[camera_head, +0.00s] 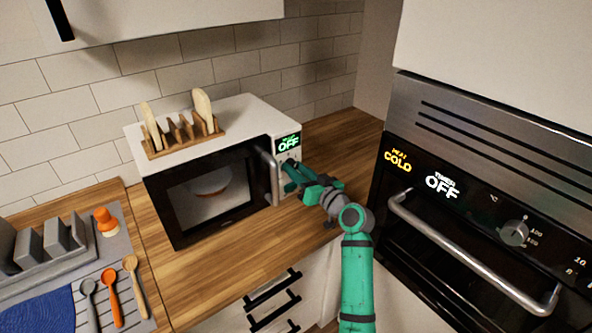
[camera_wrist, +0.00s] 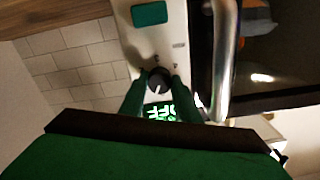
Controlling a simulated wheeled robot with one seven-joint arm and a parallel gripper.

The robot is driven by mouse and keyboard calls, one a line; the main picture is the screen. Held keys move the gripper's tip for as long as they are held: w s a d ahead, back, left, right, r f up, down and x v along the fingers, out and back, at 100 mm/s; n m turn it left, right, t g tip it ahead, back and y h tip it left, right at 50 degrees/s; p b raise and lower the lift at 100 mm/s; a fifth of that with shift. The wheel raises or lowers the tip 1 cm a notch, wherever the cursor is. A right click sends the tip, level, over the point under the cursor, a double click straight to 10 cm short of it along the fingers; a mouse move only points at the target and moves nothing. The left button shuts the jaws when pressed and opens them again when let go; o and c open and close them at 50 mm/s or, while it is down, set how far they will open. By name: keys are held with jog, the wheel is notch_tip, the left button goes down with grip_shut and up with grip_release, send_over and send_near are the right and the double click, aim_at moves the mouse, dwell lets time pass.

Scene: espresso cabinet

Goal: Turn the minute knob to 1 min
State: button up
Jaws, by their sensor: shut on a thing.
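The white microwave (camera_head: 240,112) stands on the wooden counter, its control panel on the right side of its front. The panel's display (camera_head: 289,143) glows green and reads OFF; in the wrist view the lit display (camera_wrist: 160,112) shows upside down. The dark round minute knob (camera_wrist: 158,79) has a light pointer mark and sits between the green fingers of my gripper (camera_wrist: 157,84). My gripper (camera_head: 289,170) is shut on the knob at the panel. In the head view the fingers mostly hide the knob. A green button (camera_wrist: 149,14) is on the same panel.
The microwave's vertical door handle (camera_head: 269,175) is close beside my gripper. An oven (camera_head: 470,210) with a bar handle is at the right. The counter in front of the microwave is clear.

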jog(key=m, duration=0.6)
dwell(0.6)
jog(key=o, duration=1)
jog(key=shift+o, duration=0.2)
jog(key=v, duration=1.1)
